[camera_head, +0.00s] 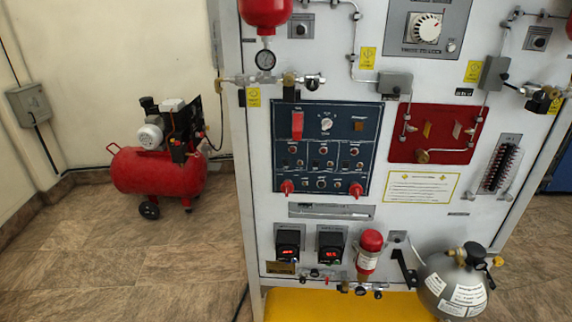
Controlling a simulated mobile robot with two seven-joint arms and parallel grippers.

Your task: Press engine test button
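The white trainer panel (258,190) stands ahead of me. A dark blue control panel (282,170) is mounted in its middle left part. It carries a red flip piece (297,125) at the upper left, a white round knob (326,124) at the top middle and an amber square button (359,126) at the upper right. Below are several small knobs and switches, with a red knob (287,187) and another red knob (355,190) at the bottom. Labels are too small to read, so I cannot tell which control is the engine test button. Neither gripper shows.
A red maroon plate (436,120) with tubing is right of the blue panel. Two red digital displays (288,252) (330,250), a red-capped cylinder (367,258) and a grey tank (445,280) are below. A red compressor (160,172) stands on the left floor. The floor between is clear.

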